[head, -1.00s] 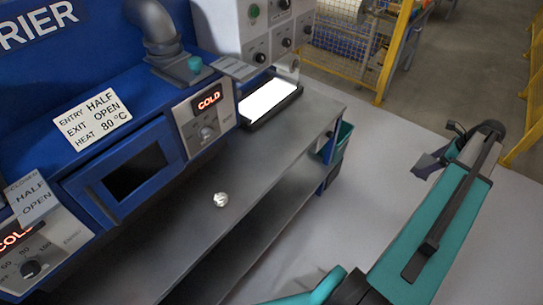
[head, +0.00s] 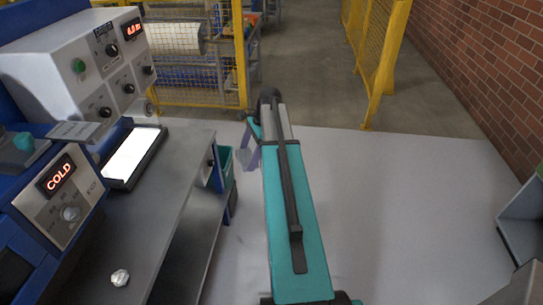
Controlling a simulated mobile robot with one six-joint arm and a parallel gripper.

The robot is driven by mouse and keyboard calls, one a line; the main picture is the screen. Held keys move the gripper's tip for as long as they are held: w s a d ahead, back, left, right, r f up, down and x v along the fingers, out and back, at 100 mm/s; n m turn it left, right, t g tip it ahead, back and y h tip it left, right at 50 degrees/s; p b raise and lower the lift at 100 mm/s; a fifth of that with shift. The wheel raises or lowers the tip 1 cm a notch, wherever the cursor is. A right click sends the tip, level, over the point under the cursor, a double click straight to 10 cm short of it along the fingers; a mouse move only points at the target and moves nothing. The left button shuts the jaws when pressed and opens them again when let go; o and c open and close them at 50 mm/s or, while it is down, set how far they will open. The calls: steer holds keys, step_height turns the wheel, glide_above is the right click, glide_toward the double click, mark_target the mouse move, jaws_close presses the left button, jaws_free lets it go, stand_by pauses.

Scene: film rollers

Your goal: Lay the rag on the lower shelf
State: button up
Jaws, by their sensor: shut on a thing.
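My arm reaches away from me in the middle of the head view, and my gripper (head: 250,146) is at its far end, small and partly hidden by the arm. A pale purple, cloth-like piece, which looks like the rag (head: 246,160), hangs there in its jaws, above the pale floor. The lower shelf (head: 203,238) is the dark grey board under the grey bench top (head: 175,195), left of my arm. The gripper and rag are to the right of the bench's far end, apart from the shelf. The fingers' detail is too small to see.
A small white crumpled ball (head: 120,278) and a lit white panel (head: 132,157) are on the bench. A teal bin (head: 226,168) stands by the bench's far end. Yellow mesh fences (head: 380,50) stand behind. The pale floor (head: 410,210) right of my arm is clear.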

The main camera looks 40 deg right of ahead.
steer(key=w+a+r+n+g+b, duration=0.1)
steer(key=a+n, duration=0.5)
steer(key=a, duration=1.2)
steer(key=w+a+r+n+g+b, duration=0.1)
steer(key=w+a+n+g+b, duration=0.2)
steer(key=a, duration=1.5)
steer(key=w+n+b, duration=0.2)
steer(key=w+n, duration=0.1)
steer(key=shift+r+g, duration=0.25)
steer(key=shift+g, duration=0.05)
steer(key=shift+s, duration=0.1)
